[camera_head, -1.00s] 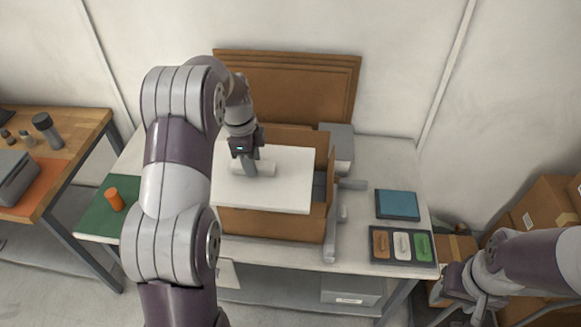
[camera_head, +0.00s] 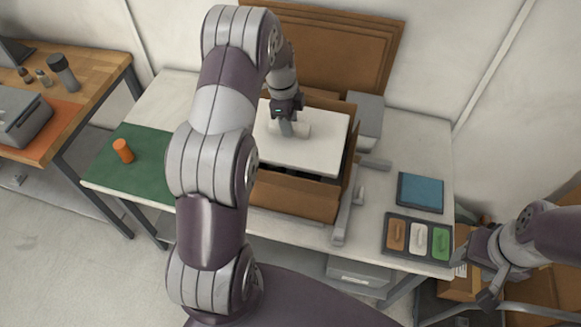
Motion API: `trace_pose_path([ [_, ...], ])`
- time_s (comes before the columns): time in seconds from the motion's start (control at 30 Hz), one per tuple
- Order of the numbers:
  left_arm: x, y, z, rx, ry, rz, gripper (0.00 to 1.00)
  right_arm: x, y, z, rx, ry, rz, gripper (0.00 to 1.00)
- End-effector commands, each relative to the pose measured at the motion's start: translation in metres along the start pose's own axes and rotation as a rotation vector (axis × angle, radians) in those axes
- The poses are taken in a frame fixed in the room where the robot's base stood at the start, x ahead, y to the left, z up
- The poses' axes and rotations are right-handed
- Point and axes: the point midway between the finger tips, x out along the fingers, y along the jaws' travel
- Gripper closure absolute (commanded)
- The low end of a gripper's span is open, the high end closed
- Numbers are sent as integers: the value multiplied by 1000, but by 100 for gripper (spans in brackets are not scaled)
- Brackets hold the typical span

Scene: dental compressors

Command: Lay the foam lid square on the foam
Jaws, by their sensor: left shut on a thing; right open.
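The white foam lid (camera_head: 305,153) is a flat slab with a raised grip on top. It lies over the opening of the brown cardboard box (camera_head: 297,195), roughly in line with its walls. A dark gap shows along its front and right edges. My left gripper (camera_head: 288,127) is shut on the grip of the lid from above. The foam under the lid is hidden, so I cannot tell whether the lid touches it. The left part of lid and box is hidden by my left arm. My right gripper (camera_head: 487,284) is open and empty at the lower right, off the table.
The box stands on a white table (camera_head: 405,155) beside grey fixture rails (camera_head: 347,210). A blue pad (camera_head: 420,191) and a tray (camera_head: 395,250) of coloured tags lie at right. A green mat (camera_head: 147,175) with an orange cylinder (camera_head: 123,151) lies at left. Brown panels (camera_head: 335,50) lean behind.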

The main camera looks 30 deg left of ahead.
Motion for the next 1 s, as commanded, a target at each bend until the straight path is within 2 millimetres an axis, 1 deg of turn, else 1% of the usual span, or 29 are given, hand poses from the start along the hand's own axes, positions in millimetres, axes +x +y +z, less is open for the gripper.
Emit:
trace_pose_path([
  [0.03,15,1,2,-1,0,3,93,6,0,1,0,0,0,45],
  [0.07,20,1,2,-1,0,4,93,8,0,1,0,0,0,45],
  [0.1,30,1,4,0,0,4,93,10,0,1,0,0,0,45],
  [0.17,39,1,5,1,0,3,93,12,0,1,0,0,0,45],
  [0.27,55,1,6,0,0,7,93,3,0,0,0,0,0,45],
  [0.4,85,1,10,0,0,5,93,-11,0,-2,0,1,0,45],
  [0.47,95,1,12,0,-1,3,93,-13,0,-2,0,1,0,45],
  [0.6,121,2,14,0,0,6,93,-24,0,-3,0,0,0,45],
  [0.7,137,1,17,0,0,3,93,-28,0,-4,0,0,0,45],
  [0.8,143,0,17,1,0,0,93,-27,0,-4,0,0,0,45],
  [1.0,144,0,17,1,0,1,93,-25,0,-3,0,0,0,45],
])
